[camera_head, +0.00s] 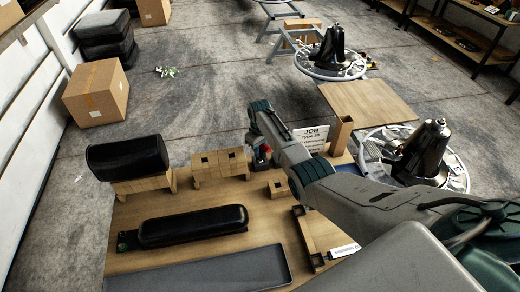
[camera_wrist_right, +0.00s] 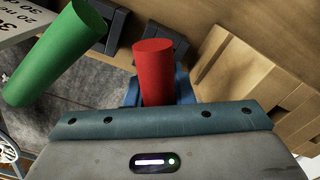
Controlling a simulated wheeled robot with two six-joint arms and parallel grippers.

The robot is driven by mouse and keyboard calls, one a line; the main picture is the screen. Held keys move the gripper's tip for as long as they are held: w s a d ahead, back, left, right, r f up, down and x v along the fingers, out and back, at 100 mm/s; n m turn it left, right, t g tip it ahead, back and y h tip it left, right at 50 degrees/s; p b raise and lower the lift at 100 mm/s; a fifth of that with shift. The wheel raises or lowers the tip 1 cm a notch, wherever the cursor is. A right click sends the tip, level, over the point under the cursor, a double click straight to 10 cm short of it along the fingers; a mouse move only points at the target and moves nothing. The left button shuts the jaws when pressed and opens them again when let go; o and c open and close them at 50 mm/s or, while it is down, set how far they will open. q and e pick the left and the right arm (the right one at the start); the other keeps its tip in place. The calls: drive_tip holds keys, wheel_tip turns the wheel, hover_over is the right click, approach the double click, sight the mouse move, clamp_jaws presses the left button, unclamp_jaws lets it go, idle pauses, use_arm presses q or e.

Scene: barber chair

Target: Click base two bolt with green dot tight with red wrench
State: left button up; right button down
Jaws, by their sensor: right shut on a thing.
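My right gripper (camera_head: 262,160) is over the far edge of the wooden work table, shut on the red wrench (camera_wrist_right: 154,75). Its red handle stands up between the fingers in the right wrist view, and a small red part shows in the head view (camera_head: 265,148). The rest of the wrench is hidden. Two black chair bases on pale rings are in the head view: a near one (camera_head: 425,155) at right, partly behind my arm, and a far one (camera_head: 332,50). I cannot tell which is base two. No bolt or green dot can be made out. My left gripper is not in view.
A green handle (camera_wrist_right: 60,55) stands left of the red one. A wooden block (camera_head: 222,164) with holes, black cushions (camera_head: 192,226) and a grey tray (camera_head: 215,275) are on the table. A job sign (camera_head: 311,133) stands behind my right arm. Floor beyond the table is mostly clear.

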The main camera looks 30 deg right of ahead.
drive_tip(key=c, duration=1.2)
unclamp_jaws()
drive_tip(key=shift+o, duration=0.2)
